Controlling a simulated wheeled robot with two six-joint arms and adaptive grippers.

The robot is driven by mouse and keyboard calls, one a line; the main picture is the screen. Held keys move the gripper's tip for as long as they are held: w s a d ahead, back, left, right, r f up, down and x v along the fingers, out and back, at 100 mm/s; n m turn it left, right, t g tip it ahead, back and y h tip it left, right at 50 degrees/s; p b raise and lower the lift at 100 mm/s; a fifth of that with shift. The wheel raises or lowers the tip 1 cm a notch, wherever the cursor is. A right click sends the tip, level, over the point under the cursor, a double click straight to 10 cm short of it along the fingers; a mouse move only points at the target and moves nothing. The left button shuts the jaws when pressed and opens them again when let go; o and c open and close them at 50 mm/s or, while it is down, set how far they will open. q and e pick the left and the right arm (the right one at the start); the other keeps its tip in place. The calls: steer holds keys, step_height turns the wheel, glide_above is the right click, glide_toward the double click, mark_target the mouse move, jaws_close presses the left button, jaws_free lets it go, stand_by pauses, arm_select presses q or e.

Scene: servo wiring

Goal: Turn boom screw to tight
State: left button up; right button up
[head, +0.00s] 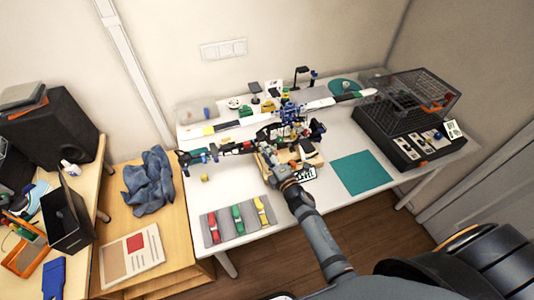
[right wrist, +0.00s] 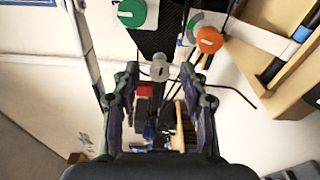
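The model helicopter (head: 290,125) stands on the white table in the head view, with its dark tail boom (head: 230,149) reaching left. My right gripper (head: 268,160) is low by the helicopter's near side. In the right wrist view, my right gripper (right wrist: 160,82) is open, with a finger on each side. A small grey slotted knob (right wrist: 159,65), possibly the boom screw, lies between the fingertips. I see a gap on both sides of it, and cannot tell its depth. My left gripper is not in view.
A green knob (right wrist: 132,12) and an orange knob (right wrist: 209,40) are close by in the wrist view, with thin wires near the orange one. A grey mat (head: 224,235) with coloured items lies at the table's front. A teal mat (head: 361,173) is bare.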

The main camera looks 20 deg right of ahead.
jaws_close()
steer(key=shift+a+f+m+t+h, duration=0.1)
steer(key=shift+m+t+h, duration=0.2)
steer(key=shift+m, duration=2.65)
steer(key=shift+f+m+t+h, duration=0.1)
steer(key=shift+m+t+h, duration=0.2)
steer(key=shift+m, duration=2.6)
steer(key=shift+a+f+m+t+h, duration=0.1)
steer(key=shift+m+t+h, duration=0.15)
steer(key=shift+m, duration=2.7)
jaws_free()
